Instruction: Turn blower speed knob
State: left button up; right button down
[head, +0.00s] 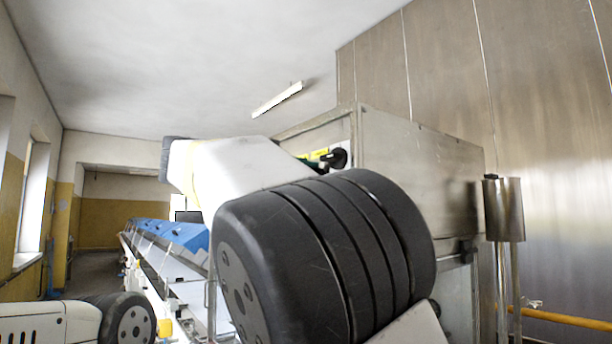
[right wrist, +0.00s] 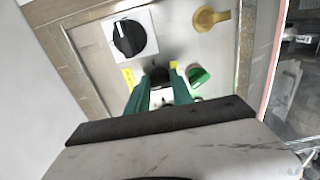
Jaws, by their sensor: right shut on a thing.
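In the right wrist view, my right gripper (right wrist: 160,84) has its two green fingers on either side of a small dark knob (right wrist: 157,74) on a metal control panel (right wrist: 92,62). It is shut on this knob, which the fingers partly hide. A larger black rotary knob (right wrist: 129,38) on a white plate sits above and to the left of it. I cannot read any label telling which is the blower speed knob. In the head view, my right arm hides most of the panel, and a black knob (head: 338,158) shows past it. My left gripper is not in view.
A green button (right wrist: 199,76) is close to the right finger, and a yellow handle (right wrist: 210,18) is above it. The steel cabinet (head: 420,150) stands at the right in the head view. A conveyor with blue covers (head: 170,236) runs back at the left.

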jog(key=c, duration=1.1)
grip_release()
jog(key=shift+a, duration=0.15)
jog(key=v, duration=0.7)
jog(key=shift+s+a, duration=0.2)
jog(key=shift+s, duration=0.05)
